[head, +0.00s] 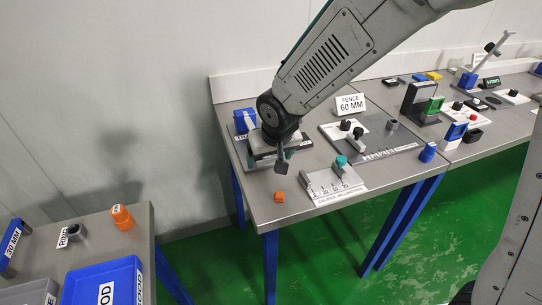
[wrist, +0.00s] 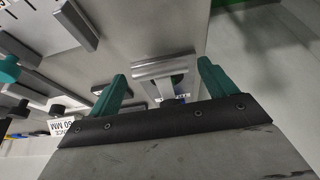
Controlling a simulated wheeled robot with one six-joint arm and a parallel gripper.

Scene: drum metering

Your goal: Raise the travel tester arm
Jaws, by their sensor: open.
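The travel tester (head: 245,120) is at the left end of the main table, with a blue block and a partly hidden label showing. My gripper (head: 281,164) is over its front part and covers much of it, so its arm cannot be made out in the head view. In the wrist view my gripper (wrist: 161,72) is open with its two teal fingers apart. A grey metal bar (wrist: 165,66) shows between and beyond the fingertips, with a small dark-lettered label below it. I cannot tell whether the bar is the tester arm or whether the fingers touch it.
A caliper board (head: 335,186) with a teal knob and a fence board (head: 372,137) stand to the right. A separate table at lower left holds a blue bin (head: 103,277) and an orange part (head: 122,217).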

